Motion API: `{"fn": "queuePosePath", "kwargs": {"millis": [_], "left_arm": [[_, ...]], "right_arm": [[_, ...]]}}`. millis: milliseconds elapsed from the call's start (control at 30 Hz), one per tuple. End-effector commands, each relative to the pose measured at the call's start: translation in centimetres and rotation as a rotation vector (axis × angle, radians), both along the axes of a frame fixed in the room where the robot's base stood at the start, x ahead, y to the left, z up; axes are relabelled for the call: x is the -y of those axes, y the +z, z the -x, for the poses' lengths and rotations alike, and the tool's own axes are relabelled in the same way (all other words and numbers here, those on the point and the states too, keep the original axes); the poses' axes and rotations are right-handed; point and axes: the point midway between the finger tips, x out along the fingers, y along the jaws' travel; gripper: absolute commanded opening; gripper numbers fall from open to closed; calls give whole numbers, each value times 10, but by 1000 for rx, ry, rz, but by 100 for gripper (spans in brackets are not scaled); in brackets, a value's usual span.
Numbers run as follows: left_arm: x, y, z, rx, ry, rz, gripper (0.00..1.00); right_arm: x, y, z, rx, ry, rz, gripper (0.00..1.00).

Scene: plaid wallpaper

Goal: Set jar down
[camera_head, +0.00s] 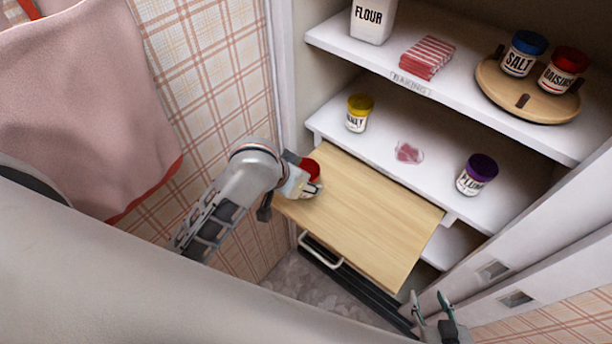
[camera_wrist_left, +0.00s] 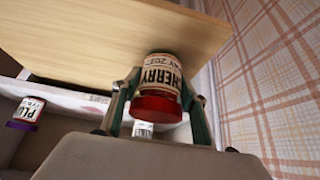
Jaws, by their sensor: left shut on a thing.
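A jar with a red lid (camera_head: 311,168) is at the left end of the pull-out wooden board (camera_head: 380,215). In the left wrist view the jar (camera_wrist_left: 160,85) shows a label reading CHERRY, upside down in that picture, with its base toward the board (camera_wrist_left: 100,40). My left gripper (camera_head: 302,183) is shut on the jar, with one finger on each side in the left wrist view (camera_wrist_left: 160,110). The jar looks upright. I cannot tell whether its base touches the board. My right gripper (camera_head: 430,300) is open and empty at the lower right, in front of the board.
The rest of the board is bare. The shelf behind holds a yellow-lidded jar (camera_head: 358,113), a pink smear (camera_head: 408,152) and a purple-lidded jar (camera_head: 477,175). Above are flour (camera_head: 372,20), folded cloth (camera_head: 427,57) and a round tray (camera_head: 490,92) with two jars. Cabinet doors (camera_head: 530,270) flank the right.

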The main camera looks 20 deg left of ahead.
Motion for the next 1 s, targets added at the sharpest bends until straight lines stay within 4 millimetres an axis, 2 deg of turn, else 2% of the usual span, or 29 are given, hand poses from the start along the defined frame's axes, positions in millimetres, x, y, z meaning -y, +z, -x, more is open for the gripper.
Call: {"fn": "queuePosePath", "kwargs": {"millis": [300, 333, 400, 767, 867, 1000], "left_arm": [[0, -1, 0, 1, 0, 0, 13], [0, -3, 0, 0, 0, 0, 46], [0, -2, 0, 0, 0, 0, 60], [0, 0, 0, 1, 0, 0, 60], [0, 6, 2, 2, 1, 3, 60], [-4, 25, 14, 4, 2, 4, 60]], "right_arm": [[4, 1, -3, 4, 1, 8, 40], [5, 1, -3, 5, 2, 10, 40], [7, 1, -3, 5, 3, 13, 40], [7, 0, -3, 5, 4, 14, 40], [6, 0, -2, 4, 2, 12, 40], [4, 1, -2, 3, 0, 8, 40]]}}
